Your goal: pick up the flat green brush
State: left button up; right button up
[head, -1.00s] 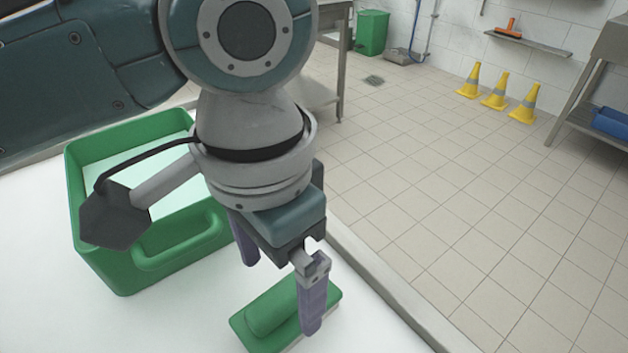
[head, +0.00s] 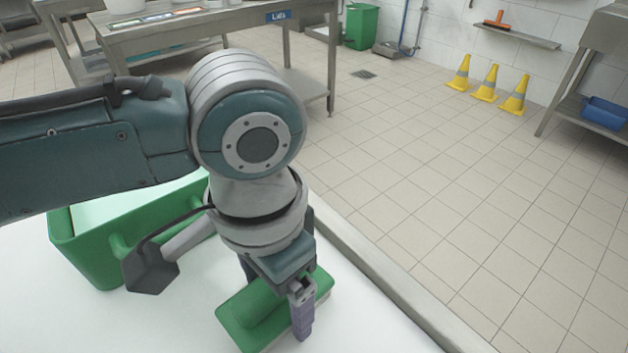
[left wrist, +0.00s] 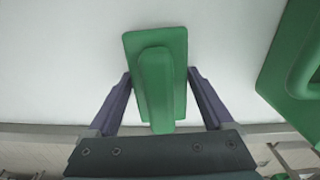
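The flat green brush (head: 251,313) lies on the white table top at the bottom of the head view, with a raised green grip along its back. In the left wrist view the brush (left wrist: 158,78) lies lengthwise between the two purple fingers. My left gripper (head: 274,300) is over the brush, pointing down, with one finger on each side. In the left wrist view the left gripper (left wrist: 160,85) is open, with small gaps showing beside the brush. Part of the brush is hidden by the gripper in the head view. My right gripper does not show.
A green bin (head: 85,240) stands on the table left of the brush, partly hidden by my arm; its edge shows in the left wrist view (left wrist: 296,62). The table's metal edge (head: 375,277) runs to the right, beyond it tiled floor. Yellow cones (head: 485,84) stand far off.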

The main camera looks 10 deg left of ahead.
pick_arm(q)
jog(key=c, duration=1.1)
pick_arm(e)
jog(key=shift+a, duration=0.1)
pick_arm(q)
jog(key=shift+r, duration=0.15)
notch_tip(320, 180, up, 20)
jog(key=p, duration=0.5)
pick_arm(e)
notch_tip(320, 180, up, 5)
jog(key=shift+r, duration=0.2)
pick_arm(q)
jog(key=o, duration=0.9)
jog(key=c, duration=0.6)
